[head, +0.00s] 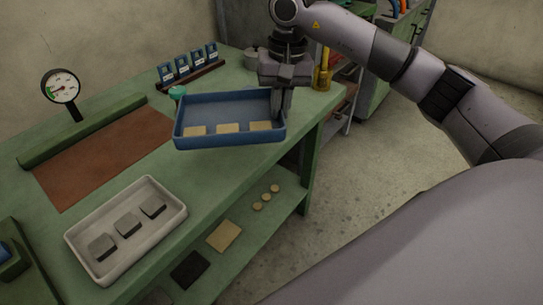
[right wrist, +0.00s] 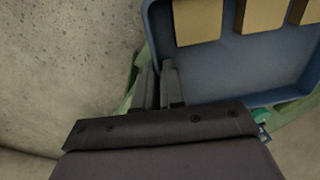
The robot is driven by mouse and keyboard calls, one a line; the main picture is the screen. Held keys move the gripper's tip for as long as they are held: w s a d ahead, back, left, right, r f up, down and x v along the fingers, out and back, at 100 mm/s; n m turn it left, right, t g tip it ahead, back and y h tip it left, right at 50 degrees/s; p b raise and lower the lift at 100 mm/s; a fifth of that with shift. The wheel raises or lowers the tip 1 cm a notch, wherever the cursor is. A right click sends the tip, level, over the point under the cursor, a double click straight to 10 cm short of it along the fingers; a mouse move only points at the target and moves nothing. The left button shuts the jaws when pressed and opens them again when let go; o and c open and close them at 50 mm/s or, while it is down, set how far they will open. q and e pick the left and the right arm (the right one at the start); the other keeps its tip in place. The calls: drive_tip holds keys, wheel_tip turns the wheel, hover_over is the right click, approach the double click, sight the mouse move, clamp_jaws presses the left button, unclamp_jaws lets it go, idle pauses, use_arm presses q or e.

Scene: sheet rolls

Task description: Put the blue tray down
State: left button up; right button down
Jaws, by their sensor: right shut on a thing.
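The blue tray (head: 230,143) holds three flat tan blocks (head: 229,128) in a row along its near side. It is over the right end of the green workbench (head: 185,187), near the front edge. I cannot tell how much space is under it. My right gripper (head: 281,112) comes down from above and is shut on the tray's right wall. In the right wrist view, its fingers (right wrist: 160,80) pinch the wall of the blue tray (right wrist: 255,75), with the blocks inside. My left gripper is not in view.
A pale tray (head: 82,258) with three grey blocks lies at the front left of the bench. A brown mat (head: 100,155), a green roll (head: 80,130), a gauge (head: 61,88) and a rack of blue cards (head: 190,75) stand further back. A lower shelf (head: 255,232) holds small pieces.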

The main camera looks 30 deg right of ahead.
wheel_tip(320, 180, down, 14)
drive_tip(key=shift+f+p, duration=0.2)
drive_tip(key=shift+p, duration=0.15)
drive_tip(key=c, duration=1.7)
unclamp_jaws()
drive_tip(key=shift+f, duration=0.25)
drive_tip(key=o, duration=0.5)
drive_tip(key=shift+r, duration=0.1)
drive_tip(key=shift+r, duration=0.1)
